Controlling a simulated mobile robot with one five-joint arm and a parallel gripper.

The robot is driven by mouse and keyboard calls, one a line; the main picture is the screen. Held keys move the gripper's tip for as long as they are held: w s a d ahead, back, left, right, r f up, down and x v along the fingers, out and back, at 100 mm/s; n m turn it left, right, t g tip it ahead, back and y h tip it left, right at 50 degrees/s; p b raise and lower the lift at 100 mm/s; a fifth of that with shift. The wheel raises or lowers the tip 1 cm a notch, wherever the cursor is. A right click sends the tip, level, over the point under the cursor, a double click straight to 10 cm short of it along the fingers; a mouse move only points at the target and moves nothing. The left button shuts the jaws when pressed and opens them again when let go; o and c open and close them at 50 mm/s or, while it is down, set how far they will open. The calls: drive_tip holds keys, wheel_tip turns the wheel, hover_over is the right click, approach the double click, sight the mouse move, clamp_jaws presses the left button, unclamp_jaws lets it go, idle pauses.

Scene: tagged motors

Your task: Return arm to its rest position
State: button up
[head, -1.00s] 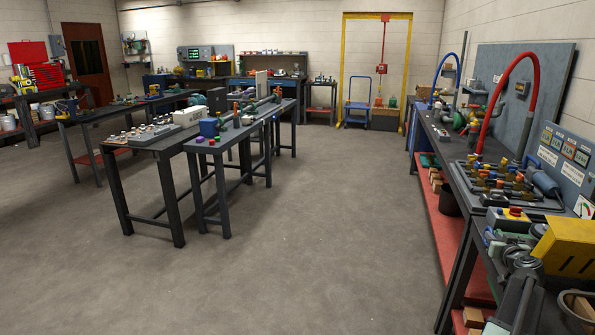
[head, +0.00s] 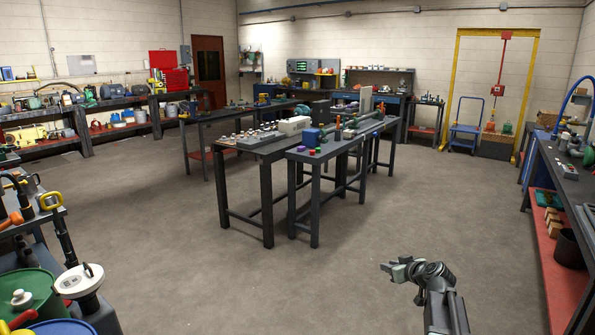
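My arm rises into the head view at the bottom right, over bare concrete floor. My gripper (head: 392,268) is at the arm's upper end and points left in the picture. It is small and seen from the side, so I cannot tell whether its fingers are open or shut. I see no object held in it. It is apart from the benches. The lower part of my arm is cut off by the bottom edge.
Dark workbenches (head: 262,195) with parts on them stand mid-room. A bench with a red lower shelf (head: 560,265) runs along the right. Drums (head: 35,292) and tools crowd the lower left. A blue cart (head: 465,128) stands at the back. Open floor (head: 300,285) lies between.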

drive_tip(key=s+a+f+n+g+y, duration=0.1)
drive_tip(key=s+a+f+n+g, duration=0.2)
drive_tip(key=a, duration=1)
drive_tip(key=s+a+f+m+g+h, duration=0.1)
drive_tip(key=s+a+f+g, duration=0.15)
drive_tip(key=s+a, duration=0.3)
drive_tip(key=s+a+f+g, duration=0.2)
drive_tip(key=s+a+f, duration=0.2)
drive_tip(key=s, duration=0.2)
drive_tip(key=s+d+f+m+g+h, duration=0.35)
drive_tip(key=s+d+m, duration=0.2)
drive_tip(key=s, duration=0.45)
wheel_tip(320, 180, up, 17)
drive_tip(key=p, duration=1.5)
drive_tip(key=shift+s+d+g+p, duration=0.25)
drive_tip(key=shift+d+g+p, duration=0.05)
drive_tip(key=shift+d+p, duration=0.1)
drive_tip(key=shift+f, duration=0.2)
